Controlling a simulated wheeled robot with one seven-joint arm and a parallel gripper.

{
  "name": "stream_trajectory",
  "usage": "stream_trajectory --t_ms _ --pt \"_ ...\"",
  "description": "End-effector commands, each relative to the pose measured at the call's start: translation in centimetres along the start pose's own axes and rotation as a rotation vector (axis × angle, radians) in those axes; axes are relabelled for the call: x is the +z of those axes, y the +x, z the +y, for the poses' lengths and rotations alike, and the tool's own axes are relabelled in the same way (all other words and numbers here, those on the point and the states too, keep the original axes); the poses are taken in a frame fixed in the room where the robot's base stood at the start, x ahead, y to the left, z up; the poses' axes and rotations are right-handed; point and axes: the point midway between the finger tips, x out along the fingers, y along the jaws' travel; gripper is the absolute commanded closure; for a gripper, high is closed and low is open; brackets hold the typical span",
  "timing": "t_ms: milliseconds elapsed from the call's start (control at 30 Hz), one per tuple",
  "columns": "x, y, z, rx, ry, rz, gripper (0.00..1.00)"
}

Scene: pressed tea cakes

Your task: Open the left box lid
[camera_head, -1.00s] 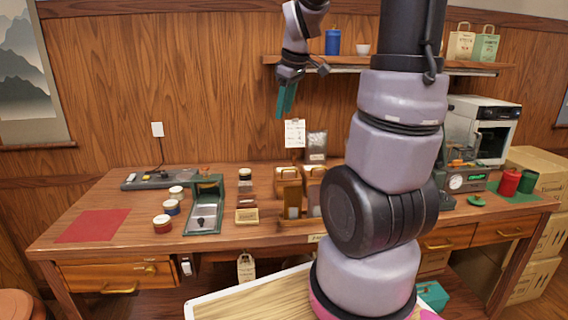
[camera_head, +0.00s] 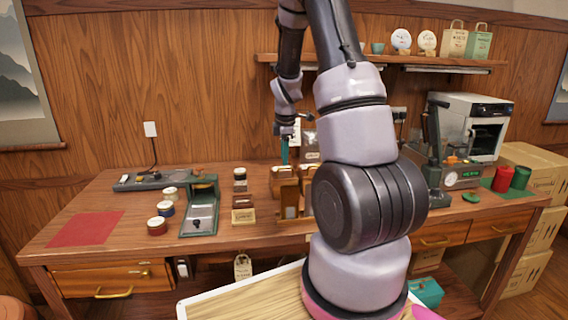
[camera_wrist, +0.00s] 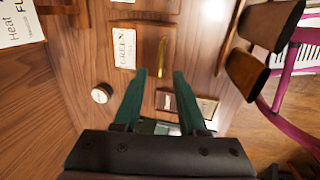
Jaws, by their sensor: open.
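The left box (camera_head: 280,173) is a small wooden box at the middle of the desk, partly hidden behind my arm and upright wooden pieces. In the wrist view, its wooden lid shows a brass handle (camera_wrist: 162,58) and a white label reading GREEN (camera_wrist: 124,47). The lid looks shut. My gripper (camera_head: 285,157) hangs over the box with its green fingers pointing down. In the wrist view, the fingers (camera_wrist: 160,73) are apart and empty, with the handle just beyond their tips. Touching cannot be told. A second box beside it is mostly hidden by my arm.
Upright brown pieces (camera_wrist: 245,74) stand close to the right of the fingers. A round jar (camera_wrist: 102,93) and small packets (camera_wrist: 207,106) lie near. A green stand (camera_head: 201,212), several tins and a red mat (camera_head: 86,229) occupy the desk's left.

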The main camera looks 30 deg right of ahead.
Motion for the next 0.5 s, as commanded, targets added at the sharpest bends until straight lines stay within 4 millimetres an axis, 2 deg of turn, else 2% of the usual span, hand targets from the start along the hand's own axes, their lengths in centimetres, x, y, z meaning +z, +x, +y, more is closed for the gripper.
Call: stream_trajectory --t_ms 100,200,500 --pt "0.0 1.8 -0.1 -0.002 0.001 -0.001 0.59" --pt "0.0 2.7 0.0 -0.001 0.002 0.0 0.59" --pt "0.0 3.2 0.0 0.001 0.001 0.0 0.59"
